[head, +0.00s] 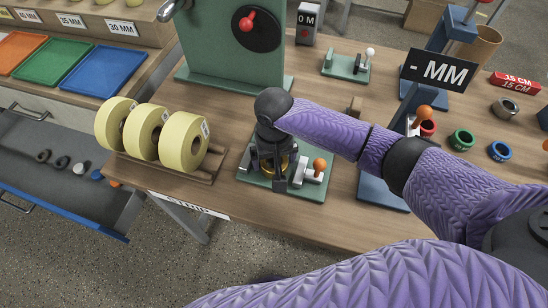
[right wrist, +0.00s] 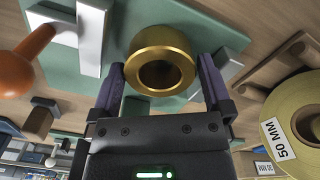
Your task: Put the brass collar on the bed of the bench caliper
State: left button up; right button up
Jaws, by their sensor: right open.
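The brass collar (right wrist: 160,62) shows in the right wrist view with its round hole facing the camera. It is between the tips of my right gripper (right wrist: 160,75), which is open, with a finger on either side and small gaps showing. In the head view the collar (head: 267,166) is mostly hidden by that gripper (head: 270,170). It appears to rest on the green bed of the bench caliper (head: 252,187), between the pale jaws; exact contact is hidden. The caliper's orange knob (head: 320,164) is to the right. My left gripper is out of view.
Yellow tape rolls (head: 183,142) stand on a wooden rack (head: 207,178) left of the caliper. A tall green stand (head: 230,50) is behind it. A black "- MM" display (head: 438,70) and coloured rings (head: 462,139) are to the right. The table's front edge is close.

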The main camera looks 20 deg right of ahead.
notch_tip(320, 180, up, 12)
jog(key=p, duration=0.4)
jog(key=shift+f, duration=0.2)
